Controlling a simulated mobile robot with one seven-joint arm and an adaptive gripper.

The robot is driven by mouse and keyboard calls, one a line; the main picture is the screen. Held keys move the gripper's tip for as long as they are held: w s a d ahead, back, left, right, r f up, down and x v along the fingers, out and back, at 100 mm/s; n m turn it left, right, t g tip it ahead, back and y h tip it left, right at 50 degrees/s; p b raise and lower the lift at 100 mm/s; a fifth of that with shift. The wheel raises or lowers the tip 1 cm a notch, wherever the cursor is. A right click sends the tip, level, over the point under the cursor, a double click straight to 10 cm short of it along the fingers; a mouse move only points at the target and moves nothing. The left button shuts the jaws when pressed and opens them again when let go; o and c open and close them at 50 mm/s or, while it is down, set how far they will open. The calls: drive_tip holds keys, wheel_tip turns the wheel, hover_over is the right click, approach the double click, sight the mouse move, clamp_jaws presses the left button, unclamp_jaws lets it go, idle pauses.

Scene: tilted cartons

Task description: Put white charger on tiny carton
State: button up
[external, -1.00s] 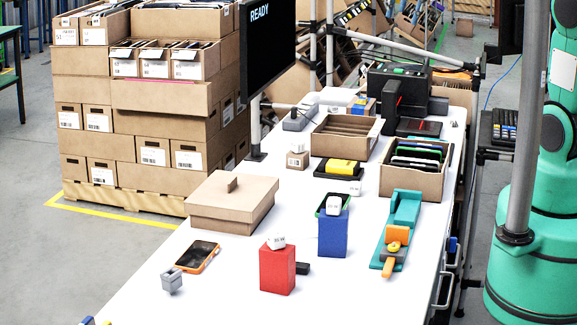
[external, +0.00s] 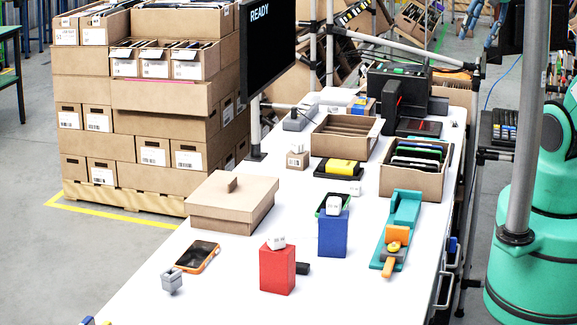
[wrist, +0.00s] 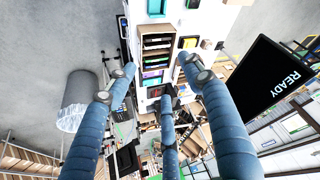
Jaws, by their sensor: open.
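A white charger-like cube (external: 276,242) rests tilted on top of a red block (external: 278,271). A similar white piece (external: 333,206) sits on a blue block (external: 332,235), and a smaller white piece (external: 355,188) lies on the table behind it. I cannot tell for certain which is the white charger. The tiny carton (external: 297,158), a small brown box with a white label, stands on the table near the monitor post. My gripper (wrist: 157,80) shows in the wrist view with its blue fingers spread, empty, high above the table.
A lidded carton (external: 230,204), an orange-edged phone (external: 198,257) and a grey plug (external: 172,281) occupy the near left. A teal tool (external: 397,232) lies at right. Open cartons (external: 345,135) and a monitor (external: 267,50) stand farther back. Bare white tabletop separates many items.

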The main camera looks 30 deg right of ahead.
drive_tip(key=s, duration=0.1)
drive_tip(key=s+f, duration=0.1)
drive_tip(key=s, duration=0.1)
drive_tip(key=shift+d+f, duration=0.15)
drive_tip(key=shift+f, duration=0.1)
wheel_tip(320, 180, down, 9)
drive_tip(key=b, duration=0.9)
